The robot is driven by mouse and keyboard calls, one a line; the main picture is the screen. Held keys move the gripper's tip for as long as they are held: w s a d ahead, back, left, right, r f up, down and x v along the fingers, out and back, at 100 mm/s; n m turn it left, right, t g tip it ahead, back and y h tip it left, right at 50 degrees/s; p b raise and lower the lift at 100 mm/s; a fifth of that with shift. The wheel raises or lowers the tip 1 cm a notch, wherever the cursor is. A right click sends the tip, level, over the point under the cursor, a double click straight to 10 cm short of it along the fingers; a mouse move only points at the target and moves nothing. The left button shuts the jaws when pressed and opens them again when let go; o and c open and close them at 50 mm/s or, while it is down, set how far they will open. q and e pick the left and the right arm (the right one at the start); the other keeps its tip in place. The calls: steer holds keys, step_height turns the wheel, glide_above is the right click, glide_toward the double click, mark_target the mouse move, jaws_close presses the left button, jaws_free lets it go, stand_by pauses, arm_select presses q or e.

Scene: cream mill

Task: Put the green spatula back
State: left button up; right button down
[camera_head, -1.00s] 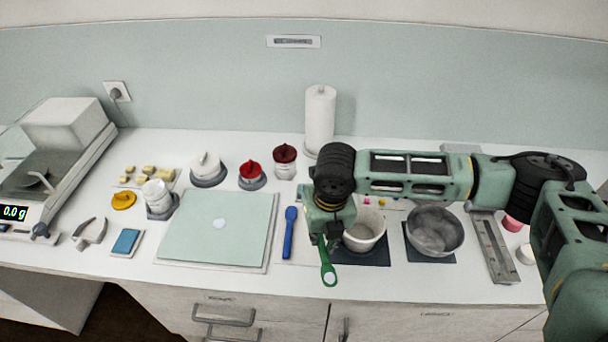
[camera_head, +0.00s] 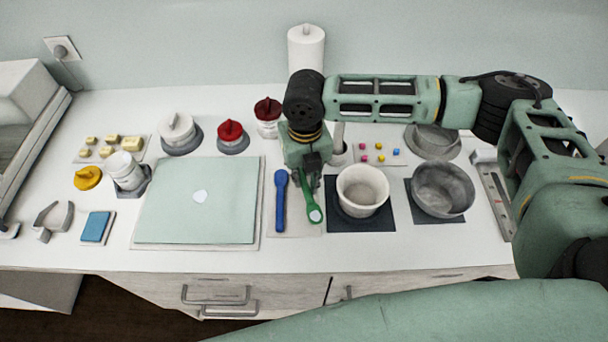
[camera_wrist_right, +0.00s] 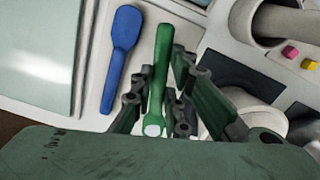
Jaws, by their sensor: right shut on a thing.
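The green spatula (camera_head: 311,205) is in my right gripper (camera_head: 308,180), to the right of the blue spatula (camera_head: 281,200) in the head view. My right gripper is shut on it, and its white-marked end points toward the counter's front edge. In the right wrist view the green spatula (camera_wrist_right: 160,75) runs between the fingers, roughly alongside the blue spatula (camera_wrist_right: 118,58). Both are over a pale mat (camera_head: 292,229); I cannot tell whether the green one touches it. My left gripper is not in view.
A cream bowl (camera_head: 363,190) on a dark mat stands close to the right, with a grey bowl (camera_head: 443,190) beyond it. A pale green board (camera_head: 200,215) lies to the left. A paper towel roll (camera_head: 306,50) stands behind.

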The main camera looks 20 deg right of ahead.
steer(key=shift+s+f+b, duration=0.1)
steer(key=shift+f+b, duration=0.2)
steer(key=shift+f, duration=0.15)
arm_select(q)
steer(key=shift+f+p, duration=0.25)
steer(key=shift+p, duration=0.1)
arm_select(e)
steer(key=shift+f, duration=0.1)
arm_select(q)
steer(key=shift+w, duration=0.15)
arm_select(e)
steer(key=shift+f, duration=0.1)
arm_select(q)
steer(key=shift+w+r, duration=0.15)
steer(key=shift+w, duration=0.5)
arm_select(e)
steer(key=shift+f, duration=0.15)
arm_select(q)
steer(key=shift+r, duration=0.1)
arm_select(e)
steer(key=shift+f, duration=0.15)
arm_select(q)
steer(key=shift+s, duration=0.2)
arm_select(e)
steer(key=shift+f, duration=0.15)
